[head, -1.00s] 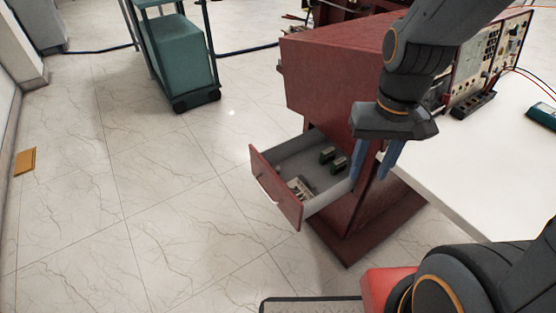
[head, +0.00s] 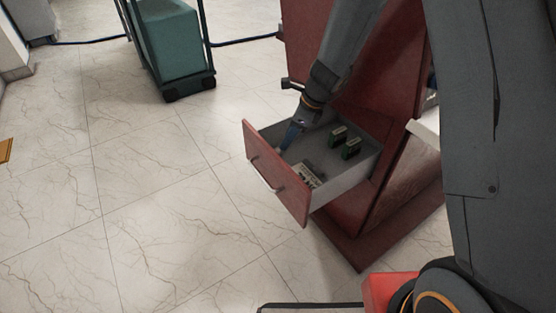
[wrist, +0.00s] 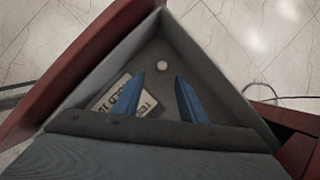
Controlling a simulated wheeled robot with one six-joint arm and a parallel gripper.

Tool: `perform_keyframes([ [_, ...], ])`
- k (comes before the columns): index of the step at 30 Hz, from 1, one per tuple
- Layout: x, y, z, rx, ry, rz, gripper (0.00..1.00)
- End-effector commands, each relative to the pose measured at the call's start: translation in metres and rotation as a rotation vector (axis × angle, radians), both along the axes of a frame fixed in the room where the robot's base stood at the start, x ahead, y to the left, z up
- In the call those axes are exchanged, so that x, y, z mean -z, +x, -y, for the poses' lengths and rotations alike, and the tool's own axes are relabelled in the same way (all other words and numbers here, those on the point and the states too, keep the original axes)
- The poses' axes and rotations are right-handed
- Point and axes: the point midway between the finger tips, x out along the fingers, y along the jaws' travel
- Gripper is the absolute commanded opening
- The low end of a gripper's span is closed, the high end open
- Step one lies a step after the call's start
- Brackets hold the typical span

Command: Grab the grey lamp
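A small round pale grey object (wrist: 162,66), which looks like the lamp, lies on the drawer floor near the far corner in the wrist view. It is just beyond my fingertips and between their lines, not touching them as far as I can see. My gripper (wrist: 159,76) is open and empty, its two blue fingers spread and pointing down into the drawer. In the head view my gripper (head: 288,138) is at the left end of the open drawer (head: 276,174), and I cannot make out the lamp there.
A card with printed letters (wrist: 118,96) lies beside the left finger; it also shows in the head view (head: 307,175). Two green blocks (head: 345,142) stand deeper in the drawer. The drawer walls close in around my gripper. A teal cart (head: 168,45) stands behind on the tiled floor.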

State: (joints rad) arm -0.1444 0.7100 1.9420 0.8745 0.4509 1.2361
Motion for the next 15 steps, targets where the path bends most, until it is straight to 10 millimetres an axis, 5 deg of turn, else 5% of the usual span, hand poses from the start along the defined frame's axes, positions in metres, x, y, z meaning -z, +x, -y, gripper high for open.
perform_keyframes([
  [15,0.046,0.010,-0.019,0.036,0.009,-0.011,0.38],
])
